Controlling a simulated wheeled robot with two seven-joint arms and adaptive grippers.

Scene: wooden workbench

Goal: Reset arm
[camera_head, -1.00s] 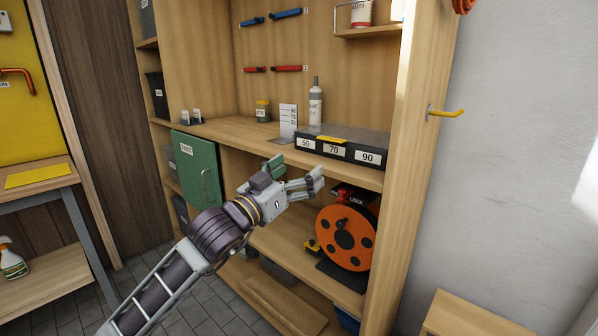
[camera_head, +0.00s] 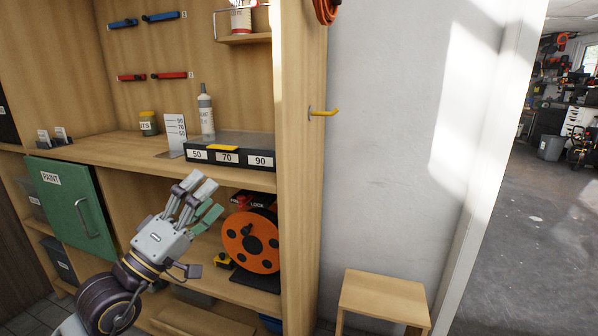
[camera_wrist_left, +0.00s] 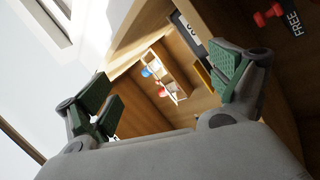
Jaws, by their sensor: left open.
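My left gripper (camera_head: 198,203) is raised in front of the wooden shelf unit (camera_head: 298,200), below the front edge of its work surface. Its fingers point up and to the right. In the left wrist view the gripper (camera_wrist_left: 165,90) has its green-padded fingers wide apart with nothing between them. The left wrist view looks up at the shelf unit at a tilt. My right gripper is not in the head view.
A black box (camera_head: 228,158) labelled 50, 70, 90 sits on the work surface. An orange reel (camera_head: 250,258) and green PAINT door (camera_head: 68,205) are below. A yellow hook (camera_head: 325,112) sticks out right. A small wooden stool (camera_head: 383,293) stands by the wall. Open floor (camera_head: 540,270) lies beyond the doorway.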

